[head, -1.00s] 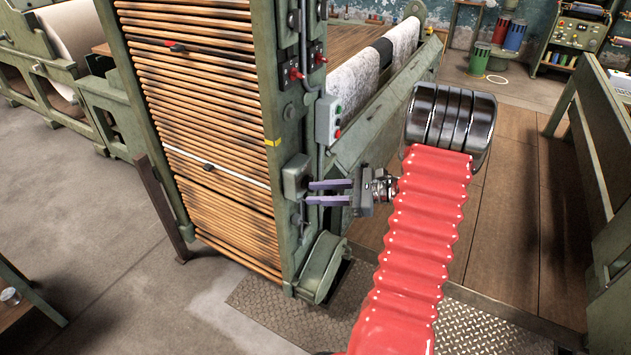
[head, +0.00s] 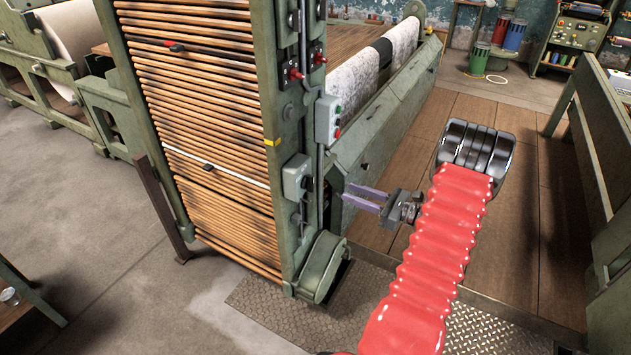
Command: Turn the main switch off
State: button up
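A grey-green box (head: 297,178), which looks like the main switch, is mounted low on the green frame post of the lattice apron. A small dark and light detail shows on its right side, too small to read as on or off. My gripper (head: 360,196) is to the right of the box, apart from it, with its two purple fingers pointing left towards the post. A narrow gap shows between the fingers and nothing is held there.
A control box (head: 328,121) with green and red buttons sits above the switch box. Red-knobbed switches (head: 295,73) are higher on the post. A green rounded housing (head: 322,266) stands below. Wooden decking (head: 515,225) at the right is clear.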

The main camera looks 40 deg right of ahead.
aim_at(313, 180)
jog(key=x, duration=1.3)
jog(key=shift+a, duration=0.15)
jog(key=shift+c, duration=0.4)
grip_shut()
jog(key=shift+a, duration=0.3)
jog(key=shift+d, duration=0.2)
